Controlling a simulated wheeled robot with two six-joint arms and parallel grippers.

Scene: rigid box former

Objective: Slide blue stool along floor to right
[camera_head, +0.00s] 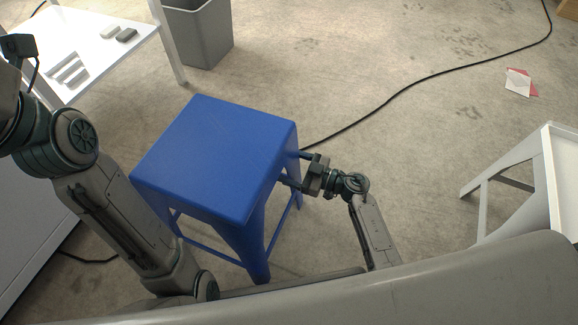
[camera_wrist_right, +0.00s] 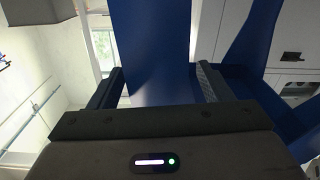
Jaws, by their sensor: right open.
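The blue stool (camera_head: 215,155) stands upright on the floor in the middle of the head view, with its square seat on top. My right gripper (camera_head: 292,167) is at the stool's right side, just below seat height. Its two fingers are apart and straddle a blue leg, which shows between them in the right wrist view (camera_wrist_right: 152,45). I cannot tell whether either finger touches the leg. The fingertips are partly hidden by the stool in the head view.
Open floor (camera_head: 400,165) lies to the stool's right, crossed by a black cable (camera_head: 425,78). A white stool or step (camera_head: 520,185) stands at the far right. A grey bin (camera_head: 205,35) is behind, and a white table (camera_head: 95,55) is at the back left.

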